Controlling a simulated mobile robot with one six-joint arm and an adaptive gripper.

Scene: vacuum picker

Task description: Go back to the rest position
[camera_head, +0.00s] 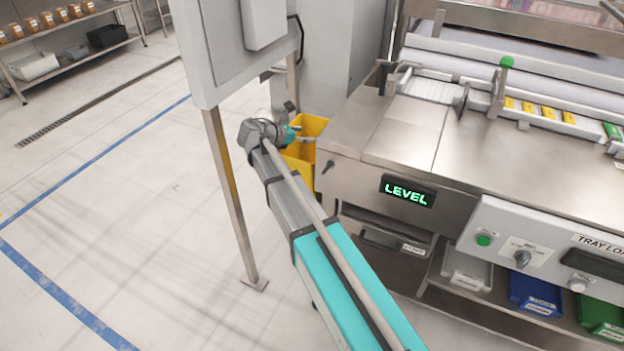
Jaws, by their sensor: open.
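My arm reaches from the bottom centre up and left, past the front left corner of the steel machine (395,135). My gripper (308,138) is small in the picture, at the far end of the arm beside the wrist. It is open, and I see nothing held in it. It appears in front of or over a yellow bin (302,170); I cannot tell the height between them. The arm hides part of the bin.
A grey cabinet (235,50) on a steel post (232,200) stands close left of my wrist. Blue, green and pale trays (536,292) sit on a shelf under the machine. A lit "LEVEL" display (408,191) faces front. The floor (110,210) at left is clear.

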